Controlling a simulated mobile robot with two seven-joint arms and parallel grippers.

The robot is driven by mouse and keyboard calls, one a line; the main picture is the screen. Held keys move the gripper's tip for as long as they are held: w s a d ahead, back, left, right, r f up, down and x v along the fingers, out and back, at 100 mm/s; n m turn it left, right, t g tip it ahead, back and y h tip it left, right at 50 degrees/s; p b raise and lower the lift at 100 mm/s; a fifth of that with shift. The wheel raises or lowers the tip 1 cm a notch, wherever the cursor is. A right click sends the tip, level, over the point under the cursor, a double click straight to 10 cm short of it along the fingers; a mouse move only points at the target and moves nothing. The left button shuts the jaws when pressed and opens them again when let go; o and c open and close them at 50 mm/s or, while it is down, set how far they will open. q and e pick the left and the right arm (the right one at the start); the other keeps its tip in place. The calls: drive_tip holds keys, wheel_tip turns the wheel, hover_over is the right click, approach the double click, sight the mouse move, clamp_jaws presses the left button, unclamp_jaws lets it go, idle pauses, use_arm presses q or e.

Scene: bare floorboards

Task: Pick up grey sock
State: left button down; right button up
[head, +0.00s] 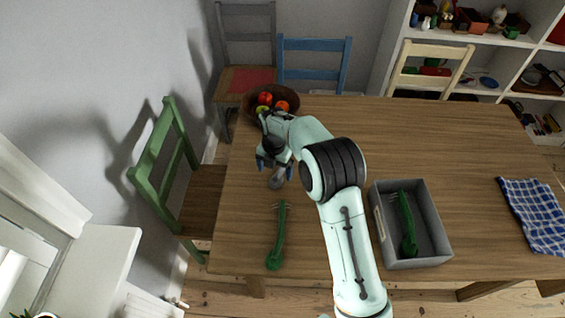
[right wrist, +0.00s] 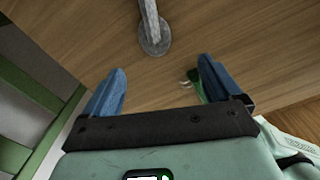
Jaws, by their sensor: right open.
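I see no grey sock in either view. A grey metal utensil with a round, flat end lies on the wooden table (head: 440,135), partly hidden by my arm in the head view (head: 277,181); it also shows in the right wrist view (right wrist: 155,38). My right gripper (head: 274,166) is over the table beside this grey utensil. Its two blue fingers are spread and empty in the right wrist view (right wrist: 161,75), with the round end ahead of the gap between them. My left gripper is in neither view.
A green fork-like utensil (head: 278,240) lies near the table's front left. A grey box (head: 432,215) holds another green utensil (head: 407,225). A fruit bowl (head: 290,94) stands behind my gripper. A blue checked cloth (head: 535,215) lies at right. Chairs surround the left and back edges.

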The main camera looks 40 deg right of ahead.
sight(275, 182)
drive_tip(key=f, duration=0.7)
drive_tip(key=shift+w+d+f, duration=0.15)
drive_tip(key=shift+w, duration=0.25)
drive_tip(key=c, duration=1.1)
